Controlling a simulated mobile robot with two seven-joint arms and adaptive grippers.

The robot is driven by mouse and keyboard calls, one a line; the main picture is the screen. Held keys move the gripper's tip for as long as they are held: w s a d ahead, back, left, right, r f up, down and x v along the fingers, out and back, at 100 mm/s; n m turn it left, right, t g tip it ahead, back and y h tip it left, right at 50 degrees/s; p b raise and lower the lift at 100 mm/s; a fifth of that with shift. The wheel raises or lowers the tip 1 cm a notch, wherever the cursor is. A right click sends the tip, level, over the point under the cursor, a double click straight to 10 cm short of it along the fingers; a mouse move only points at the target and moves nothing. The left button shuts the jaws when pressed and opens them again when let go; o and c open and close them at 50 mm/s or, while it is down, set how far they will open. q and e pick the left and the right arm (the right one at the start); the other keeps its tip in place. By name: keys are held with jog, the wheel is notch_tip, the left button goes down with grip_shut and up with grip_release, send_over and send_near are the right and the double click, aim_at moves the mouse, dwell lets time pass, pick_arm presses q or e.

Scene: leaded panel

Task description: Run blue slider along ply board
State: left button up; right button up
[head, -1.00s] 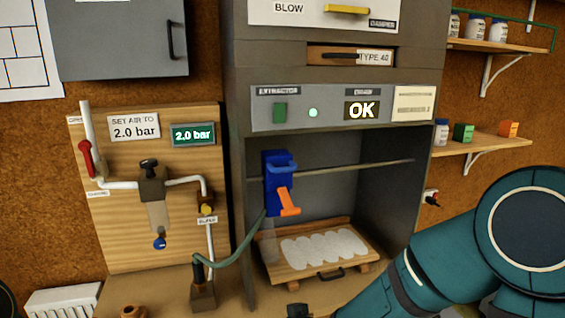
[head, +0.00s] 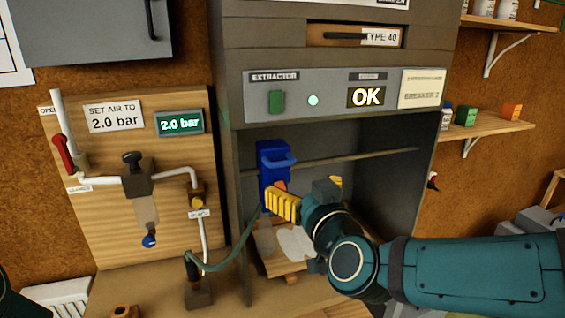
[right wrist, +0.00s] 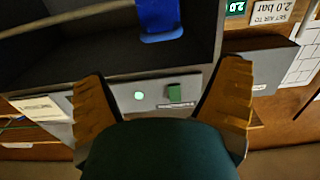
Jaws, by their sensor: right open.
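The blue slider (head: 272,158) hangs on a horizontal rod inside the grey cabinet, with its orange lever mostly hidden behind my right gripper. It also shows at the top of the right wrist view (right wrist: 160,16), upside down. The ply board (head: 280,266) lies below it on the cabinet floor. It carries a pale scalloped patch (head: 296,243), and my right arm hides much of both. My right gripper (head: 308,190) is open, its yellow fingers spread, just below and right of the slider. Nothing shows between its fingers in the right wrist view (right wrist: 163,70). My left gripper is out of view.
A green hose (head: 228,258) runs from a fitting at the lower left towards the slider. The cabinet's side walls and the rod (head: 345,160) bound the opening. The wooden air panel (head: 95,230) with its pipes stands to the left.

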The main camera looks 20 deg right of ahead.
aim_at(285, 165)
jog(key=w, duration=1.1)
jog(key=shift+a, duration=0.2)
jog(key=c, duration=1.2)
jog(key=shift+d+b, duration=0.15)
jog(key=shift+b, duration=0.2)
